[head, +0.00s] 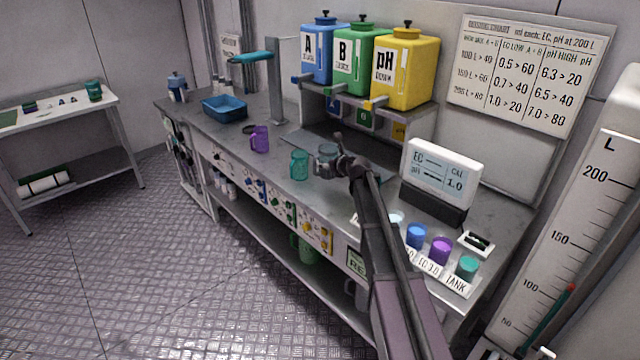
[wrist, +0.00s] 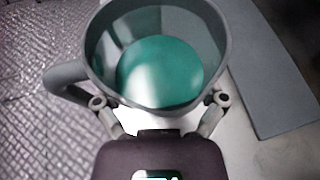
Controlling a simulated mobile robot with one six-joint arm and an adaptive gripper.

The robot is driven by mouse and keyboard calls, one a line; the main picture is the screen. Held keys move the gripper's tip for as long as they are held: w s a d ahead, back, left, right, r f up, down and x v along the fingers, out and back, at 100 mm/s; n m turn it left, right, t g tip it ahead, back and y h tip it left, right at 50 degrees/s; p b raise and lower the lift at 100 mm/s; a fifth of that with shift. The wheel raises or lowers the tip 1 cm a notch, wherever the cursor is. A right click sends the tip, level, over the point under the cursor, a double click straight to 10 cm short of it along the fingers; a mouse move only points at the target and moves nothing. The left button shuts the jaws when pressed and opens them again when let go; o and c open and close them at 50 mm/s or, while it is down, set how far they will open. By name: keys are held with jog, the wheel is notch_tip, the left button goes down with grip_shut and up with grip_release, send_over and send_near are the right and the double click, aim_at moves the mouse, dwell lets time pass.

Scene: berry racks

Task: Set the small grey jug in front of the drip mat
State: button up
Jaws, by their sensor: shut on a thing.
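The drip mat (head: 297,138) is a flat dark grey sheet below the bottle shelf. Its edge also shows as a grey slab (wrist: 268,70) right of the jug in the wrist view. I cannot tell whether the jug touches the bench.
A meter (head: 438,175) and several coloured cups, including a blue cup (head: 416,235), stand to the right. The bench's front edge is close.

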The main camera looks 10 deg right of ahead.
aim_at(328, 175)
jog(key=shift+f+b, duration=2.35)
jog(key=shift+f, duration=0.3)
jog(key=shift+f+b, duration=1.85)
jog(key=shift+b, duration=0.05)
jog(key=shift+f, duration=0.15)
jog(key=o, duration=1)
jog(key=shift+r, duration=0.2)
